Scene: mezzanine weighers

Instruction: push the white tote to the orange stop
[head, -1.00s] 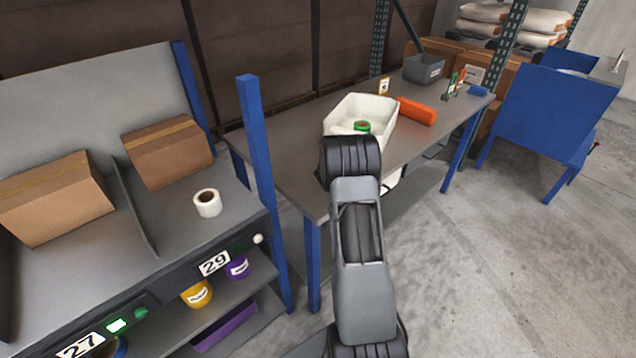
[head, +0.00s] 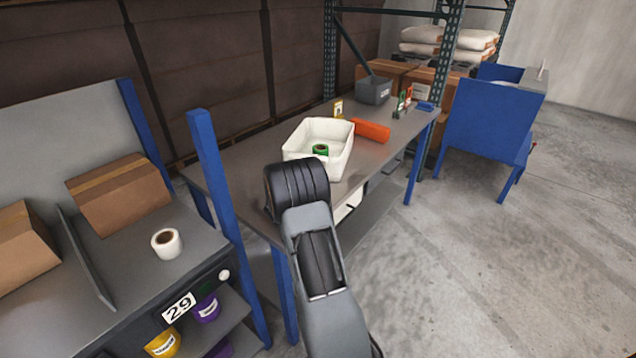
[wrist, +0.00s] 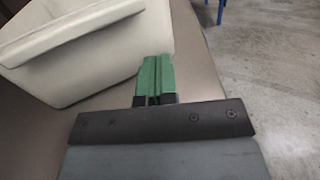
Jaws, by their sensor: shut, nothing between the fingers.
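The orange stop (head: 371,131) lies on the table at the tote's far right corner. From here I cannot tell whether they touch. In the wrist view the tote's pale wall (wrist: 80,62) fills the upper left. My gripper (wrist: 154,62) shows there as green fingers, shut and empty, close beside the tote's end. Contact is unclear.
A grey bin (head: 373,91) and small signs (head: 403,100) stand at the table's far end. A blue post (head: 220,200) and a bench with cardboard boxes (head: 118,195) and a white roll (head: 166,243) are at left. Open floor (head: 480,260) lies at right.

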